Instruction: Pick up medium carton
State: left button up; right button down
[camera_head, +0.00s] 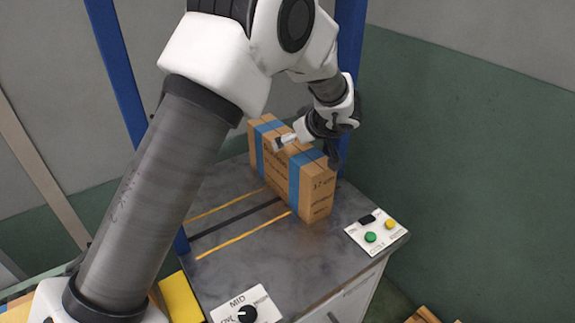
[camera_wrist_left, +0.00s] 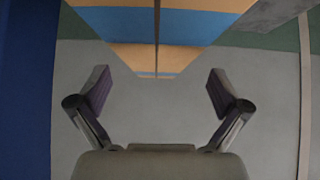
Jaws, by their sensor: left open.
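The medium carton (camera_head: 318,190) is a brown cardboard box with blue tape bands, standing upright on the grey table in the head view. My left gripper (camera_head: 309,151) is at the top of the carton, its fingers apart, partly covering the top face. In the left wrist view the carton (camera_wrist_left: 150,24) fills the upper middle with orange and blue stripes, and the open, empty gripper (camera_wrist_left: 160,92) has its fingers spread wide below it. I cannot tell whether a finger touches the carton. My right gripper is not in view.
The grey table top (camera_head: 230,265) has yellow and black lines and is clear in front of the carton. A button panel (camera_head: 377,232) lies at its right edge and a knob panel (camera_head: 246,310) at the front. Blue posts (camera_head: 118,70) stand behind.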

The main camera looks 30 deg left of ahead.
pick_arm(q)
jog(key=x, duration=0.3)
jog(key=shift+w+f, duration=0.3)
jog(key=shift+w, duration=0.05)
jog(key=shift+s+d+r, duration=0.1)
jog(key=shift+s+r, duration=0.15)
jog(key=shift+r, duration=0.05)
jog(key=c, duration=1.7)
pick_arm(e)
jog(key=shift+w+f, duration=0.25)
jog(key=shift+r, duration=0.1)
